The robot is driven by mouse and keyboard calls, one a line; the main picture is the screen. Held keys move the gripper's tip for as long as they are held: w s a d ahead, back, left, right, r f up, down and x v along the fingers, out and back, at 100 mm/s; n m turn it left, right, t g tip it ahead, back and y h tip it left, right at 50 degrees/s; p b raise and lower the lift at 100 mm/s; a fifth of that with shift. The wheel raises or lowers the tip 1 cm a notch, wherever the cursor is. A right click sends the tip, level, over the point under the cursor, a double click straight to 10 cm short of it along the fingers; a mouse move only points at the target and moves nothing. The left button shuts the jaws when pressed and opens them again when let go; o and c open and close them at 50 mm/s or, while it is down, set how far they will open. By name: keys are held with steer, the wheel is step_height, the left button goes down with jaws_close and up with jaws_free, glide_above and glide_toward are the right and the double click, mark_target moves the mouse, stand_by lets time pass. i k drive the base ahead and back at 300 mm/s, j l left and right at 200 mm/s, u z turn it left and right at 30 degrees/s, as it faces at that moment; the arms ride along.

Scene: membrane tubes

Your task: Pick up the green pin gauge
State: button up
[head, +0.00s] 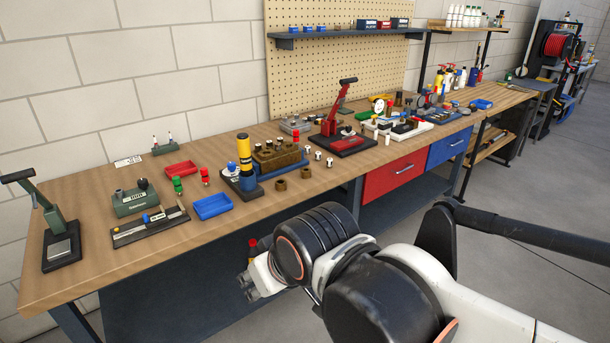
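A small upright green piece (178,184), which looks like the green pin gauge, stands on the wooden workbench (75,205) between the red tray and the blue tray. A similar red piece (205,176) stands just to its right. My gripper (247,287) is in front of the bench's front edge, lower right of the green piece and well apart from it. Its fingers are small and partly turned away, so I cannot tell whether they are open. A small red-topped part shows at the gripper's upper side; I cannot tell what it is.
A red tray (181,170) lies behind the green piece and a blue tray (212,206) in front right. A green device (135,201) stands left. A yellow-and-black column (245,158) and brown block (278,157) stand right. A green lever press (50,218) is far left.

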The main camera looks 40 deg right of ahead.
mark_target(177, 180)
steer(key=i, duration=1.6)
